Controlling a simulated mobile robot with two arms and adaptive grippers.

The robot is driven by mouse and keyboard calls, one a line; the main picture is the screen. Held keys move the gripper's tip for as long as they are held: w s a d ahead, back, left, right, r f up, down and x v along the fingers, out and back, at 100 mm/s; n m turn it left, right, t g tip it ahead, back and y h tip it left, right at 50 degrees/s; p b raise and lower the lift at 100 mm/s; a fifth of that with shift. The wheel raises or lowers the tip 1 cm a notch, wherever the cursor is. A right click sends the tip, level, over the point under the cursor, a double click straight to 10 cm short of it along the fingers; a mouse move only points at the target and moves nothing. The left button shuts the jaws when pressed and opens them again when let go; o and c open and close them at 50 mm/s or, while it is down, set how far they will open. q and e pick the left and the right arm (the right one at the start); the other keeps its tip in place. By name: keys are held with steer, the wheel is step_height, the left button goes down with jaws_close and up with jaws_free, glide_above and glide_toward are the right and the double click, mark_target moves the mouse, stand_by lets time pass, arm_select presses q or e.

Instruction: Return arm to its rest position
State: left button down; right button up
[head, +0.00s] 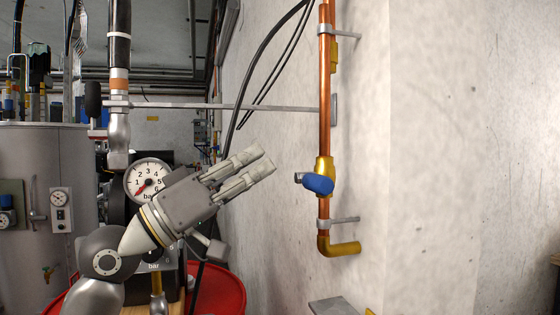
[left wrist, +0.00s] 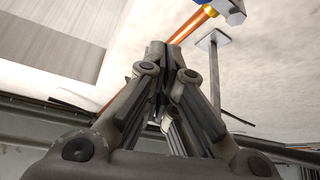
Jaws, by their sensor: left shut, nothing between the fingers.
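My left gripper (head: 262,166) is in the middle of the head view, its arm coming up from the lower left. Its fingers are together and empty, pointing up and to the right. They are apart from the copper pipe (head: 325,98) and its blue valve handle (head: 318,184), which stand to the right along the white wall. In the left wrist view the shut fingers (left wrist: 166,60) fill the middle, with the pipe (left wrist: 190,27) and the blue handle (left wrist: 229,8) beyond them at the top. My right gripper is not in view.
A round pressure gauge (head: 147,180) is behind my left arm. A red drum (head: 222,290) stands below the gripper, partly hidden. A grey tank (head: 35,165) is at the left. A metal bar (head: 220,106) runs across above the gripper. The right side shows bare wall.

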arm_select(q)
steer(key=a+f+n+y, duration=0.1)
steer(key=f+y, duration=0.3)
steer(key=f, duration=1.1)
steer(key=s+a+f+n+g+y, duration=0.15)
steer(key=f+y, duration=0.25)
steer(key=f, duration=1.1)
steer(key=a+f+n+t+y, duration=0.15)
steer(key=f+y, duration=0.25)
steer(key=f, duration=1.1)
steer(key=s+a+f+n+g+y, duration=0.1)
steer(key=s+a+f+g+y, duration=0.4)
steer(key=s+f, duration=0.75)
steer(key=s+a+f+g+y, duration=0.35)
steer(key=s+a+f, duration=0.25)
steer(key=s+f, duration=0.7)
steer(key=s+f+g, duration=0.1)
steer(key=s+f, duration=0.2)
steer(key=f, duration=2.1)
steer(key=s+a+f+g, duration=0.1)
steer(key=s+a+f, duration=0.2)
steer(key=s+f, duration=1.2)
steer(key=shift+s+f+b, duration=0.35)
steer(key=shift+s, duration=0.45)
